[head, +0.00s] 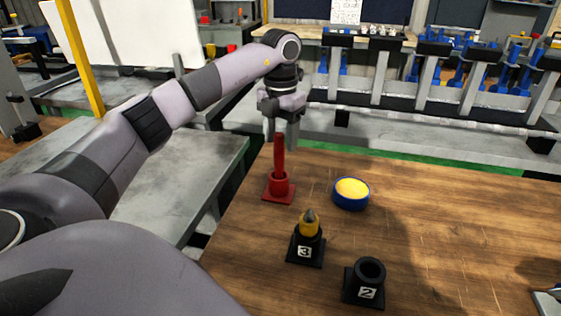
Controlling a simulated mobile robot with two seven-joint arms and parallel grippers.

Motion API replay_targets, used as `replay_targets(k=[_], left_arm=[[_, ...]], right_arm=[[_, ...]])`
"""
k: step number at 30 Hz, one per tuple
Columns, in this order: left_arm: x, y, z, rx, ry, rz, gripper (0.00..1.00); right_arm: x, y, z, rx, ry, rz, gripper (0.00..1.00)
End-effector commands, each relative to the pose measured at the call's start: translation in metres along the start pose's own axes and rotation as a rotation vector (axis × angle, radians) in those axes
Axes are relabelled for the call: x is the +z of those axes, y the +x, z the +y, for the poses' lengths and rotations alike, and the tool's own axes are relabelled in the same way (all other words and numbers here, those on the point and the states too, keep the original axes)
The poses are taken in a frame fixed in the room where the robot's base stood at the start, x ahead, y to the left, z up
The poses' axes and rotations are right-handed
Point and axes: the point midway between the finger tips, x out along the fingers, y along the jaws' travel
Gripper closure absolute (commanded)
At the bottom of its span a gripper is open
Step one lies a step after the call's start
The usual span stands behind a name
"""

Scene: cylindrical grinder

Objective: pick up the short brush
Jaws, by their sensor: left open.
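A red upright handle (279,155), which I take to be the short brush, stands in a red cup-shaped holder with a square base (279,193) on the wooden table. Its lower end is hidden inside the holder, so no bristles show. My left gripper (280,141) points down at the top of the red handle. It is open, with one finger to each side of the handle's top in the picture. I cannot tell whether the fingers touch it. My right gripper is not in view.
On the wooden table (450,225) are a blue round dish with yellow contents (351,192), a black holder marked 3 (305,251) with a yellow, grey-tipped piece (309,222), and an empty black holder marked 2 (366,286). The table's right part is mostly clear.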

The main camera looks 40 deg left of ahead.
Motion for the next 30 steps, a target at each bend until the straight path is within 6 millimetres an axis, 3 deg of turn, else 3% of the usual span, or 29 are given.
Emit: replay_targets(k=[7, 16, 17, 21, 30], left_arm=[[-0.003, 0.035, 0.005, 0.001, 0.000, 0.002, 0.46], [-0.003, 0.041, 0.005, 0.000, 0.001, -0.001, 0.46], [-0.003, 0.041, 0.005, 0.000, 0.001, -0.001, 0.52], [-0.003, 0.041, 0.005, 0.000, 0.001, -0.001, 0.98], [-0.003, 0.040, 0.005, 0.000, 0.001, -0.001, 1.00]], right_arm=[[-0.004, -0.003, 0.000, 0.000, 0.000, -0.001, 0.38], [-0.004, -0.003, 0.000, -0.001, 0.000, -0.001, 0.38], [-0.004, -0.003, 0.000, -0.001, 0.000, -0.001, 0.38], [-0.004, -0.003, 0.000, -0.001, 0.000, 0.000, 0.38], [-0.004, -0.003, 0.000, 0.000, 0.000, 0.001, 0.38]])
